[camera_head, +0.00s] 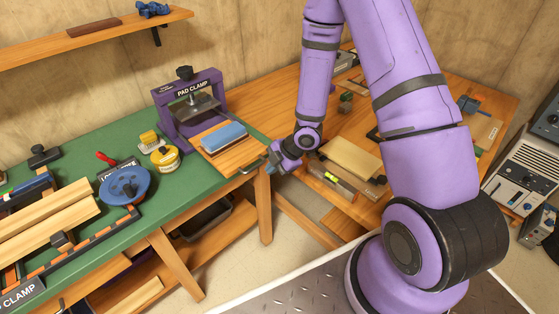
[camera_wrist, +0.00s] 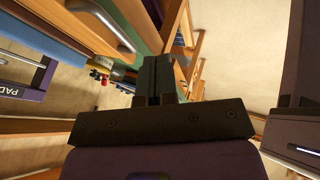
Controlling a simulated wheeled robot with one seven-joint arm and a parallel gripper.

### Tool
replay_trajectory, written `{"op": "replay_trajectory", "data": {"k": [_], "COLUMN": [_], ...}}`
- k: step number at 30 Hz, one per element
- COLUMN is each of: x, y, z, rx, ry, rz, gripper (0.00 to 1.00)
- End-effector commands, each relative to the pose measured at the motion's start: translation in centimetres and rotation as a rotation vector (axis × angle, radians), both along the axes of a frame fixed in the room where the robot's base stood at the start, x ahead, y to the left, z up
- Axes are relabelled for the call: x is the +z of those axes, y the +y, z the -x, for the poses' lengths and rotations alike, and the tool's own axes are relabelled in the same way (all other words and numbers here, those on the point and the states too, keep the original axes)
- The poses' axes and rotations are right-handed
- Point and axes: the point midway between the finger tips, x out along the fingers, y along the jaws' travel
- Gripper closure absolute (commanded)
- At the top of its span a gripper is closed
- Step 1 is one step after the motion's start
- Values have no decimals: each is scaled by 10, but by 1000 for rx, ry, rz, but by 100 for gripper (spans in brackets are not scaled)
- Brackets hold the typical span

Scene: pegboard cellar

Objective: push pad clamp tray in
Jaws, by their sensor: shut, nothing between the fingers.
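The purple pad clamp (camera_head: 165,118) stands on the green-topped bench, its label facing out. Its wooden tray (camera_head: 235,157) sticks out of the front toward the bench edge. A blue pad (camera_head: 223,137) lies on the tray. A metal handle (camera_head: 252,166) is on the tray's front edge. My gripper (camera_head: 272,166) is shut and empty, just right of the handle. In the wrist view the shut fingers (camera_wrist: 154,78) point past the tray handle (camera_wrist: 105,24), with the clamp (camera_wrist: 35,82) sideways at left. I cannot tell whether they touch the handle.
Left of the clamp are a yellow tape roll (camera_head: 165,158), a blue disc-shaped tool (camera_head: 125,187) and wooden boards (camera_head: 45,225). A second wooden bench with several items (camera_head: 352,160) lies behind my arm. The floor between the benches is open.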

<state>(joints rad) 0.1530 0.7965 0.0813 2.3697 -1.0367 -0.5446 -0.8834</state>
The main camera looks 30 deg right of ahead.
Motion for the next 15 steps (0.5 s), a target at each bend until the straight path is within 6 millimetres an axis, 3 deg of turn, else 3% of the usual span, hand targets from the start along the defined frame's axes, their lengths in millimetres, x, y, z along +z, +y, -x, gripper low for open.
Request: {"op": "replay_trajectory", "data": {"k": [4, 9, 15], "x": [-22, -26, -29], "y": [12, 19, 24], "z": [-7, -30, -43], "rx": [1, 1, -1], "ry": [3, -3, -1], "rz": [1, 0, 1], "gripper": [100, 100, 100]}}
